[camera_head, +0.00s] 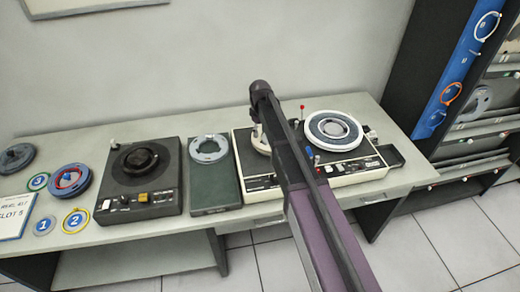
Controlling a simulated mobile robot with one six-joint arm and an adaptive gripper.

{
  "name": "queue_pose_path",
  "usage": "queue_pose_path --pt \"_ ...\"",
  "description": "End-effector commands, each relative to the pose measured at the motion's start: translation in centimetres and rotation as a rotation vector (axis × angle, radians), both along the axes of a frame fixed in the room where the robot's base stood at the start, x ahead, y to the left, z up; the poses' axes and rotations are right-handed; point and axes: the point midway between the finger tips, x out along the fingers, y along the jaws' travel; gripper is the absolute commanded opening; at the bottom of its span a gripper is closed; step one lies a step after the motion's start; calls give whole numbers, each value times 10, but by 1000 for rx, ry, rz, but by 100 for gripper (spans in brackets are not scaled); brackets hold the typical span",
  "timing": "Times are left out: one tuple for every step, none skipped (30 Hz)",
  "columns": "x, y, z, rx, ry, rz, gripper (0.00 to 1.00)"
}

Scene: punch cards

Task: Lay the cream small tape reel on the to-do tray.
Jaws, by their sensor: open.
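A cream round piece (258,139), perhaps the cream small tape reel, shows on the left side of the cream tape machine (358,176). My arm covers much of it, so I cannot tell its full shape. A flat dark green tray (215,193) lies left of the machine, perhaps the to-do tray; I can read no label on it. A light grey ring-shaped reel (209,148) lies at its back end. My arm crosses in front of the machine from the bottom right. My gripper is not visible; the arm hides that area.
A large white and grey reel (334,130) sits on the machine's right side. A black deck (140,180) stands left of the tray. Coloured reels, numbered discs and a sign (14,217) lie at the far left. A dark shelf (410,75) with hanging rings stands right.

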Motion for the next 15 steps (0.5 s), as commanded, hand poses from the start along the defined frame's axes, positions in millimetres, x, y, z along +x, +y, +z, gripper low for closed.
queue_pose_path --pt "0 0 -9 0 0 0 53" --pt "0 0 -12 0 0 0 53" --pt "0 0 -15 0 0 0 53" --pt "0 0 -18 0 0 0 53" --pt "0 0 -20 0 0 0 53" --pt "0 0 -24 0 0 0 53" --pt "0 0 -26 0 0 0 53" --pt "0 0 -28 0 0 0 53" --pt "0 0 -32 0 0 0 53" --pt "0 0 -34 0 0 0 53" --pt "0 0 -37 0 0 0 53" --pt "0 0 -40 0 0 0 53" --pt "0 0 -43 0 0 0 53" --pt "0 0 -45 0 0 0 53" --pt "0 0 -48 0 0 0 53"
